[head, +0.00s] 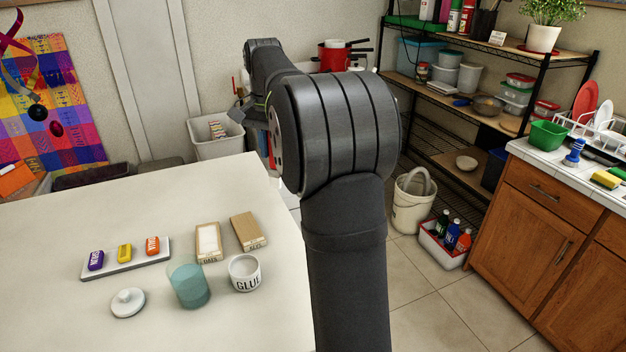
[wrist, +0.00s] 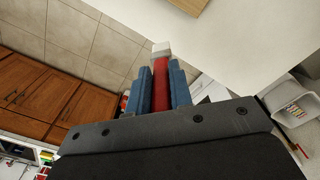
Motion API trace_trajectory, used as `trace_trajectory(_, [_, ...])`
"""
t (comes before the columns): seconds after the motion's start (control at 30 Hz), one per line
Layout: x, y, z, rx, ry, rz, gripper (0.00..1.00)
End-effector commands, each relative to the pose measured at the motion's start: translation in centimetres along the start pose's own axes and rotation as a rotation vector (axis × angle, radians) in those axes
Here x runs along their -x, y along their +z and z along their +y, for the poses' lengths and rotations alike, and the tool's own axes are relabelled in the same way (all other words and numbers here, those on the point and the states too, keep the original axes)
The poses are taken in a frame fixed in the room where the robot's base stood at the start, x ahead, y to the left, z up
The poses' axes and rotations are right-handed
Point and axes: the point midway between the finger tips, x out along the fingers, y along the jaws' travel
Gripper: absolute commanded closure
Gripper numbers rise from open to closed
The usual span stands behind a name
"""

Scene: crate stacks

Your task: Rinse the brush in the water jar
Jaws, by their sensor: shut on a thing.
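My gripper (wrist: 160,72) shows in the wrist view with its blue fingers shut on a red thing with a pale grey end, which I take for the brush (wrist: 160,88). In the head view my arm covers most of the gripper, which is beyond the table's far right edge. The water jar (head: 188,284) is a translucent teal cup standing upright on the table, well away from the gripper. The brush is apart from the jar.
On the pale table (head: 60,245), a white glue pot (head: 246,274) stands right of the jar. A round lid (head: 127,303) lies left of it. Two small boxes (head: 208,243) and a tray (head: 125,260) with coloured blocks lie behind. The table's left front is clear.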

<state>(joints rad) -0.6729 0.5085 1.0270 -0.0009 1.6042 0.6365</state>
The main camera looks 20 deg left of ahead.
Motion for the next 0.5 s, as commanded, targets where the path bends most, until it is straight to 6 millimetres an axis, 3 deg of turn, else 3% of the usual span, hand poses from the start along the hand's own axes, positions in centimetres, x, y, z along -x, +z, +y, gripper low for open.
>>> trace_trajectory(0.1, [4.2, 3.6, -3.3, 0.017, -0.003, 0.004, 1.00])
trace_trajectory(0.27, [7.8, 9.8, -6.7, 0.029, -0.002, 0.002, 1.00])
trace_trajectory(0.37, [7.9, 14.2, -8.1, 0.029, 0.001, -0.001, 1.00])
trace_trajectory(0.5, [5.1, 19.9, -8.9, 0.017, 0.004, -0.002, 1.00])
